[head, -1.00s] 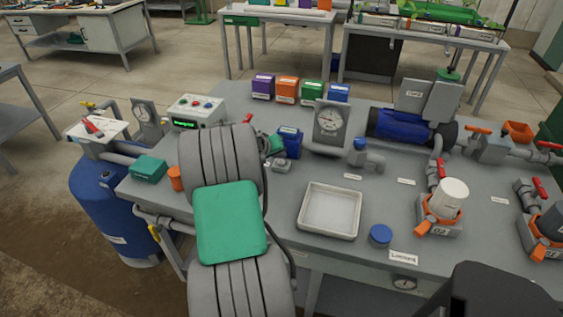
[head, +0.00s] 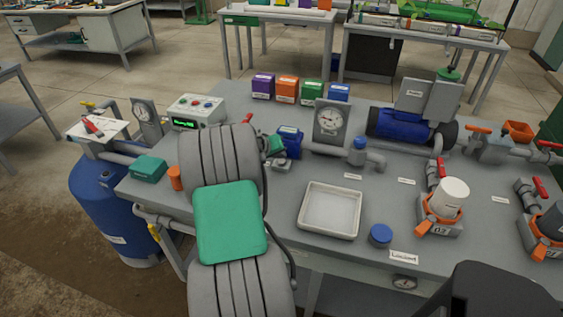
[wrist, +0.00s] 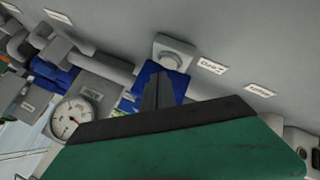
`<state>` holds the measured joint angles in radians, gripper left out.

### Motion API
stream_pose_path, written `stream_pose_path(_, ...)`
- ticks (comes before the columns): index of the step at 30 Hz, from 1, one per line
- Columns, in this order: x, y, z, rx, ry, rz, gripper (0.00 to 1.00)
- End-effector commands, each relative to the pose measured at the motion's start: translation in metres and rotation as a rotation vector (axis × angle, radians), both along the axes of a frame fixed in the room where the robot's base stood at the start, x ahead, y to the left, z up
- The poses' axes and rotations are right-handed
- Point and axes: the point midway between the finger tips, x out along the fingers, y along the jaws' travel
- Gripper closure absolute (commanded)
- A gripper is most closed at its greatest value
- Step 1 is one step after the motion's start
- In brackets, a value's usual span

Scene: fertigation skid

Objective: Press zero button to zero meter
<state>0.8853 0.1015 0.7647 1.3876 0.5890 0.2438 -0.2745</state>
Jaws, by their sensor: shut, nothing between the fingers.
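In the head view my arm hides most of the gripper. A small grey block with a round top (wrist: 173,57) is beside the meter.
A gauge on a grey stand (head: 331,120) and a blue-capped pipe (head: 358,151) are to the meter's right. A control box with a green display (head: 194,113) is at left. A white tray (head: 330,236) lies in front. Coloured boxes (head: 287,89) line the back.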

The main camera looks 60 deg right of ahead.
Motion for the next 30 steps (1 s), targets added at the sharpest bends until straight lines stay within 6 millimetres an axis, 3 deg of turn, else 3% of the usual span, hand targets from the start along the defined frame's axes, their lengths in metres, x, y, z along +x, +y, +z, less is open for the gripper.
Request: stream_pose_path(30, -0.0001, 0.0003, -0.0132, 0.001, 0.000, -0.001, 1.00)
